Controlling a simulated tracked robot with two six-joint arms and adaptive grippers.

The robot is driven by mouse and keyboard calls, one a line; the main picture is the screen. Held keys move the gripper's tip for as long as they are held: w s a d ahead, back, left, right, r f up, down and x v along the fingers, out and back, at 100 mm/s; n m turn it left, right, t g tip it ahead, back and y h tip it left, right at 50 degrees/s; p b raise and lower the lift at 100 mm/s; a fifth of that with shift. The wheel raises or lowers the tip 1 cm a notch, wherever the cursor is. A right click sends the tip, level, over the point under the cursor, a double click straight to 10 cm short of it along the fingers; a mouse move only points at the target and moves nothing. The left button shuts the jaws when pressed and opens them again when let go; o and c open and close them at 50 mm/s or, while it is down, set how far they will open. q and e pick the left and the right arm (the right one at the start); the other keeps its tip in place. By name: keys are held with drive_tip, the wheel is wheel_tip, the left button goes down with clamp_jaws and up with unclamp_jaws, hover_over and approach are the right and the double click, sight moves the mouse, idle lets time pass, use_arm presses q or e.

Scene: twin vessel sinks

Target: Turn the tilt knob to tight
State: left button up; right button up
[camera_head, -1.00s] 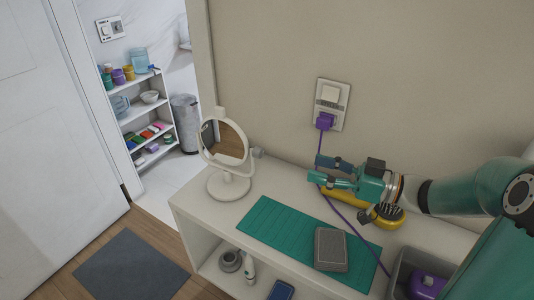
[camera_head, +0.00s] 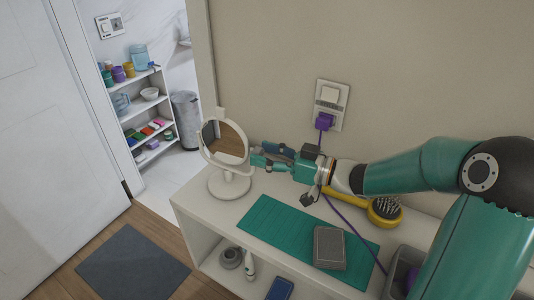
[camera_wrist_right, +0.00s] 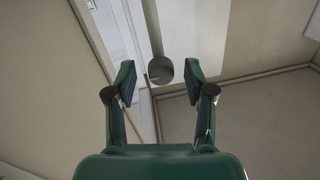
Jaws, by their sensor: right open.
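A white round mirror (camera_head: 226,143) stands upright on a round base (camera_head: 229,184) at the left end of the white cabinet. Its tilt knob, on the mirror's right side, is hidden behind my gripper in the head view. In the right wrist view the knob (camera_wrist_right: 160,70) is a grey disc with a light mark, between the fingertips and apart from both. My right gripper (camera_head: 255,156) is open, level with the mirror's right side and pointing left at it. It also shows in the right wrist view (camera_wrist_right: 161,82). My left gripper is not in view.
On the white cabinet (camera_head: 190,200) lie a teal mat (camera_head: 275,225), a grey box (camera_head: 329,246) and a yellow hairbrush (camera_head: 383,212) behind my arm. A purple plug (camera_head: 324,121) sits in the wall socket, its cord hanging down onto the cabinet.

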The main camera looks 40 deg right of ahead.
clamp_jaws()
drive_tip(key=n+b, duration=0.4)
drive_tip(key=shift+f, duration=0.2)
drive_tip(key=n+b, duration=0.4)
drive_tip(key=shift+n+h, duration=0.3)
drive_tip(key=n+b, duration=0.3)
drive_tip(key=n, duration=0.1)
drive_tip(key=shift+a+b, duration=0.1)
drive_tip(key=shift+b, duration=0.3)
drive_tip(key=shift+r+n+h+b, duration=0.1)
drive_tip(key=shift+n+h+b, duration=0.2)
drive_tip(key=shift+n+b, duration=1.3)
drive_tip(key=shift+s+n+p, duration=0.1)
drive_tip(key=shift+n+p, duration=0.2)
drive_tip(key=shift+n, duration=0.1)
